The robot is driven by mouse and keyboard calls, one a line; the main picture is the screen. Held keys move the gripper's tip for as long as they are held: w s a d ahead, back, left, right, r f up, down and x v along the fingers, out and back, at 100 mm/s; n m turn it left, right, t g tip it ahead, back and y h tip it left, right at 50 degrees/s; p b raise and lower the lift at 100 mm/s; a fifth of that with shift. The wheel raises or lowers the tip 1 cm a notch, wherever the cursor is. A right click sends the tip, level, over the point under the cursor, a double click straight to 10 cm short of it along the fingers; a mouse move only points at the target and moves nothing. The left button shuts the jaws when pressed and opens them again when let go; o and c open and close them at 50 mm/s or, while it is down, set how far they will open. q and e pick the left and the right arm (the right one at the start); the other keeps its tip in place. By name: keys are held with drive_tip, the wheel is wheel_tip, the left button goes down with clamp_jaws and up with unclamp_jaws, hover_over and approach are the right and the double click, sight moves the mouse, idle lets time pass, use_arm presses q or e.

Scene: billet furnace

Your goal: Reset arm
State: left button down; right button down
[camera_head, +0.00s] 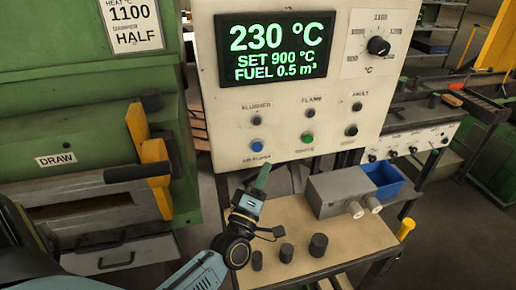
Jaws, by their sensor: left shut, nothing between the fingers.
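My left arm comes in from the lower left, with its left gripper (262,178) pointing up in front of the lower edge of the control panel (290,105). The gripper is shut and holds nothing. It is above the back left part of the tan table (350,240). Whether its tips touch the panel is hard to tell. My right gripper is not in view.
The panel has a display (277,48) reading 230 °C, SET 900 °C and FUEL 0.5 m³, and a dial (378,46). Dark cylinders (318,244), a grey box (340,192) and a blue bin (384,180) are at the table. A green furnace (60,110) stands left.

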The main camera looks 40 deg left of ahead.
use_arm(q)
drive_tip(key=shift+d, duration=0.1)
idle(0.3)
drive_tip(key=s+d+f+m+g+h, duration=0.75)
drive_tip(key=d+f+m+g, duration=0.2)
drive_tip(key=m, duration=0.35)
drive_tip(key=s+a+f+m+g+y, duration=0.25)
drive_tip(key=s+g, duration=0.25)
drive_tip(key=s, duration=0.3)
drive_tip(key=s+a+f+m+g+y, duration=0.1)
drive_tip(key=s+m+g, duration=0.25)
drive_tip(key=s, duration=0.45)
drive_tip(key=s+f+g+b, duration=0.25)
drive_tip(key=f+b, duration=0.45)
drive_tip(key=f, duration=2.7)
drive_tip(key=s+a+f+b, duration=0.1)
drive_tip(key=s+f+b, duration=0.1)
drive_tip(key=s+f, duration=0.6)
drive_tip(key=s+a+f+g+b, duration=0.1)
drive_tip(key=s+f+b, duration=0.2)
drive_tip(key=s+f, duration=0.5)
wheel_tip(320, 180, down, 2)
drive_tip(key=shift+s+a+f, duration=0.1)
drive_tip(key=shift+s+a, duration=0.05)
drive_tip(key=shift+a, duration=0.25)
